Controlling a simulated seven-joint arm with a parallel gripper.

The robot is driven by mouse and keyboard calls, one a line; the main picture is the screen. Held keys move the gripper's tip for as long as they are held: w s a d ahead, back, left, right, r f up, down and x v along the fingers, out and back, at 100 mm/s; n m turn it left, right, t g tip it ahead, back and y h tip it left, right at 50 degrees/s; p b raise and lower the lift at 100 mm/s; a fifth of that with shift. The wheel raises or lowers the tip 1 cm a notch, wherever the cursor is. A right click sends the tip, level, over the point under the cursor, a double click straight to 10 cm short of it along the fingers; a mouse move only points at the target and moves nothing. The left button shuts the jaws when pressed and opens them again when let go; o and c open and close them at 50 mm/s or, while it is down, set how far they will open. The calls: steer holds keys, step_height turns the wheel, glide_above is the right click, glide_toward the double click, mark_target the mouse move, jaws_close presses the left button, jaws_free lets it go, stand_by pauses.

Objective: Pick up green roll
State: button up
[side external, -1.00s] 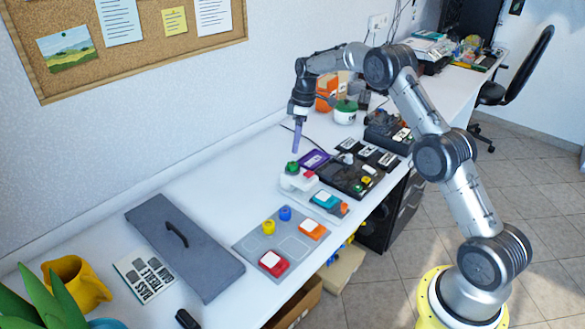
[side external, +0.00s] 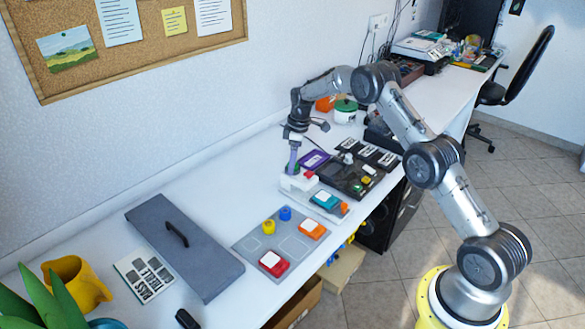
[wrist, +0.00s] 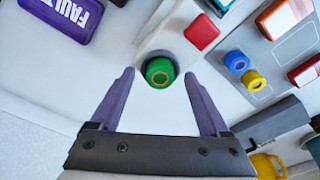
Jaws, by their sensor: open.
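The green roll (wrist: 160,72) is a small round cylinder seen from above in the wrist view, near the top centre. It sits at the edge of a white block that also carries a red piece (wrist: 202,32). My gripper (wrist: 158,78) has its two purple fingers spread, one on each side of the roll, with gaps and nothing held. In the side view my gripper (side external: 292,172) points down over the white block (side external: 300,183), and the roll is mostly hidden behind the fingers.
A purple FAULT box (wrist: 62,12) lies to the left in the wrist view. A grey tray (side external: 262,240) holds blue, yellow, orange and red pieces. A black panel (side external: 345,180) stands beside the block. A grey lid with a handle (side external: 185,247) lies further left.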

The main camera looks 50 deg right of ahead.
jaws_close()
stand_by(0.3)
